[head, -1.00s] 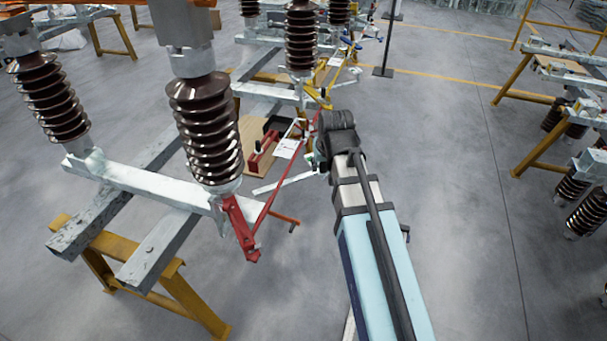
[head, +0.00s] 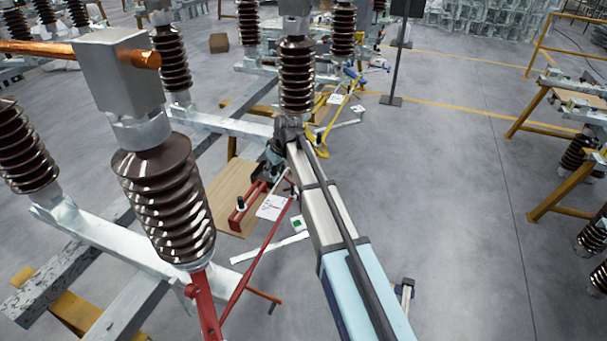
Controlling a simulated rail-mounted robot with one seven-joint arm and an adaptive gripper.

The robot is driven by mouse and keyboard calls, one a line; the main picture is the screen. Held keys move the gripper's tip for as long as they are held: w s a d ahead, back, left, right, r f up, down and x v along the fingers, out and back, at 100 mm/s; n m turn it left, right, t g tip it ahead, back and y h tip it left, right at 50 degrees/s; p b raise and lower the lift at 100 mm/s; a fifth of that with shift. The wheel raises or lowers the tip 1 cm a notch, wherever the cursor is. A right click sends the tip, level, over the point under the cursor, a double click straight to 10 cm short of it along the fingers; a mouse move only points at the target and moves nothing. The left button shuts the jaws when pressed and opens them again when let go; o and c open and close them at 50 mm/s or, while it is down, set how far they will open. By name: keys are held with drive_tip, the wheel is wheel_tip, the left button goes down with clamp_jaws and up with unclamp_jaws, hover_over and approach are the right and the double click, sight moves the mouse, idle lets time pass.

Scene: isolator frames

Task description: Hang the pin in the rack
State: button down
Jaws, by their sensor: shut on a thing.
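My gripper (head: 272,158) is at the end of my outstretched arm, near the picture's middle, beyond the wooden board's right part as seen here. It is largely hidden behind my dark wrist. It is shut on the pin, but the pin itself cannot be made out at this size. A red rack-like frame (head: 250,200) with a dark piece on it sits on the wooden board (head: 232,178), left of and below my gripper in the picture. Whether this is the task's rack I cannot tell.
A large brown ribbed insulator (head: 165,200) stands on a grey steel beam (head: 100,240) at left. A slanting red rod (head: 255,262) runs near the board. A white sheet (head: 272,207) lies beside the red frame. Another insulator (head: 297,75) stands behind my wrist. Open floor lies right.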

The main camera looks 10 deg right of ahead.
drive_tip(key=w+a+f+n+g+y, duration=0.1)
drive_tip(key=w+a+f+n+y, duration=0.15)
drive_tip(key=w+a+n, duration=0.45)
drive_tip(key=m+b, duration=0.1)
drive_tip(key=m, duration=0.1)
hover_over(249, 192)
drive_tip(key=d, duration=0.1)
wheel_tip(249, 192, down, 7)
drive_tip(key=shift+s+d+h, duration=0.2)
drive_tip(key=shift+h, duration=0.25)
drive_tip(key=shift+f+b, duration=1.5)
drive_tip(key=shift+f, duration=1.05)
drive_tip(key=c, duration=0.6)
unclamp_jaws()
drive_tip(key=shift+c, duration=0.2)
drive_tip(key=shift+r, duration=0.15)
drive_tip(key=v, duration=1.1)
drive_tip(key=shift+d+r, duration=0.2)
drive_tip(key=shift+r, duration=0.15)
drive_tip(key=shift+r, duration=0.1)
